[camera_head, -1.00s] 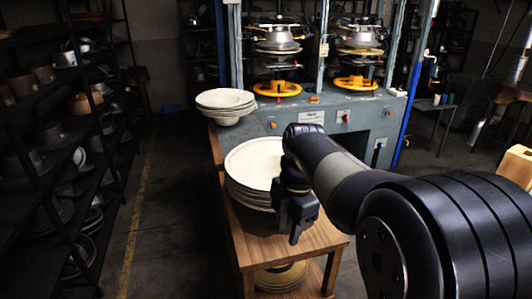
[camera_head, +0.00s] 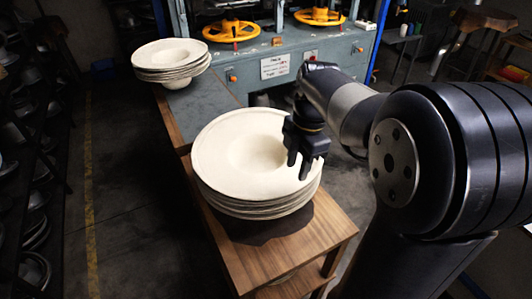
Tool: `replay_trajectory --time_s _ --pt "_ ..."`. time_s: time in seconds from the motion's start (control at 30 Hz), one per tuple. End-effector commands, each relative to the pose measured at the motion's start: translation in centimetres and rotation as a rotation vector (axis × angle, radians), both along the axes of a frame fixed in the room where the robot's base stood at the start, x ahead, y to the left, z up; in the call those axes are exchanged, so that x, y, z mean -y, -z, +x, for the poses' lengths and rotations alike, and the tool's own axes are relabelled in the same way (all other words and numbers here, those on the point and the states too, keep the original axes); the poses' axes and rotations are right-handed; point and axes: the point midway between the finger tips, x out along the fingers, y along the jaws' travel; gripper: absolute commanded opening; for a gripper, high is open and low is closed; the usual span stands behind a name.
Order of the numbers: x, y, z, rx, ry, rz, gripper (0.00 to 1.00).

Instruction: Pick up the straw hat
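A stack of several cream straw hats (camera_head: 225,160) sits on the wooden table. They lie crown down, so the top one shows a wide brim around a round hollow. My gripper (camera_head: 303,172) points down over the right part of the top hat's brim. Its black fingers appear slightly parted, with nothing visible between them. I cannot tell whether the fingertips touch the brim.
The wooden table (camera_head: 332,232) has bare wood at its front right. A second stack of hats (camera_head: 172,55) stands on the grey surface farther back. The grey-blue press (camera_head: 335,55) with yellow handwheels (camera_head: 231,31) is behind. Dark shelves line the left, beside a clear floor aisle.

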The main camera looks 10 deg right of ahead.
Motion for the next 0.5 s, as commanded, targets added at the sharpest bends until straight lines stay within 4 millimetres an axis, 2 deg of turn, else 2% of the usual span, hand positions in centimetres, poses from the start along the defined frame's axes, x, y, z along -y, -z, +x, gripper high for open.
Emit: replay_trajectory --time_s 0.1,0.33,0.5 --pt "-0.2 1.8 -0.1 -0.003 0.0 0.0 0.35" --pt "-0.3 3.6 0.0 -0.002 0.0 0.0 0.35" --pt "-0.2 6.1 0.2 -0.005 0.0 0.0 0.35"
